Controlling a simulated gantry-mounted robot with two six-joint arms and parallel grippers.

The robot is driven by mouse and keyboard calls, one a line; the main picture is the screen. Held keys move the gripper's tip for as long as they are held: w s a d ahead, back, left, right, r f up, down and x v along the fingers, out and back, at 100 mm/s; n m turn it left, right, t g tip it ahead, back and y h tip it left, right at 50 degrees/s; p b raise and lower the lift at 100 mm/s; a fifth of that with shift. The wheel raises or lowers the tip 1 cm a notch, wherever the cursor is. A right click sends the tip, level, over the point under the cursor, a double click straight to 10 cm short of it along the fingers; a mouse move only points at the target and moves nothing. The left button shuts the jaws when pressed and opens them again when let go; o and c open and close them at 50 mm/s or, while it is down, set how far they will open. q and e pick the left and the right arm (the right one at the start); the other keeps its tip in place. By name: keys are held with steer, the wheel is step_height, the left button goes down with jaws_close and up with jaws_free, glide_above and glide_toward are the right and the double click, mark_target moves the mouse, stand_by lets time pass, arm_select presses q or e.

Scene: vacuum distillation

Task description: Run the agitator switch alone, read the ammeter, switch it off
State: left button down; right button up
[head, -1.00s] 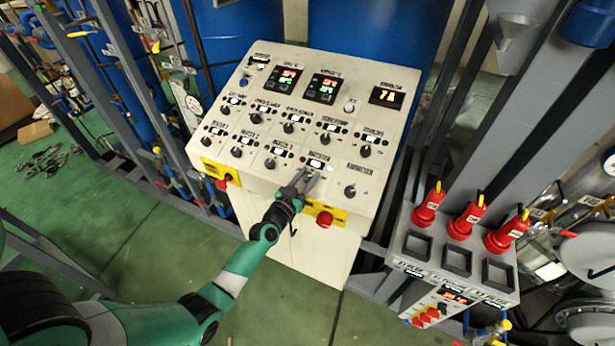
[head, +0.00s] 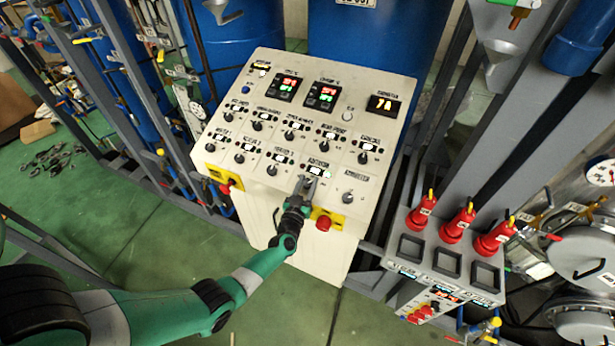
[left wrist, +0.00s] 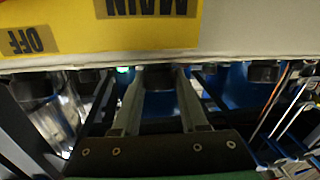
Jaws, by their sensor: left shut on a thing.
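The cream control panel (head: 330,225) stands in the middle of the head view. My left gripper (head: 308,184) is at its lower edge, below the agitator label (head: 318,161), with its fingers shut on the agitator switch. The fingers mostly hide that switch in the head view. In the left wrist view, my left gripper (left wrist: 158,78) has a dark knob (left wrist: 156,76) between its fingertips. The agitator label plate is lit, with green beside it. My right gripper is out of view.
Several other black switches stand close by, including one at right (head: 348,197). Red buttons on yellow plates sit on the front face, left (head: 226,188) and right (head: 323,223) of my left wrist. A grey box with red plugs (head: 453,228) stands at right.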

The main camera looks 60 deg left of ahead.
arm_select(q)
steer(key=shift+w+d+r+n+g+y+p, duration=0.15)
steer(key=shift+r+n+g+y+p, duration=0.15)
steer(key=shift+n+g, duration=0.25)
steer(key=shift+f+n+g+y, duration=0.15)
steer(key=shift+n+g+y, duration=0.3)
steer(key=shift+n, duration=0.2)
steer(key=shift+f+n+g+y+b, duration=0.2)
steer(key=shift+n+g+y+b, duration=0.35)
steer(key=shift+n+g, duration=0.65)
steer(key=n+g+b, duration=0.4)
steer(key=g, duration=0.1)
steer(key=shift+f+n+y+b, duration=0.2)
steer(key=shift+n+y+b, duration=0.2)
steer(key=shift+r+n+g+b, duration=0.2)
steer(key=shift+n+g+b, duration=0.85)
steer(key=shift+g, duration=0.25)
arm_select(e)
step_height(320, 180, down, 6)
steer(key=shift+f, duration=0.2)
arm_select(q)
steer(key=shift+c, duration=2.2)
jaws_free()
steer(key=shift+r, duration=0.1)
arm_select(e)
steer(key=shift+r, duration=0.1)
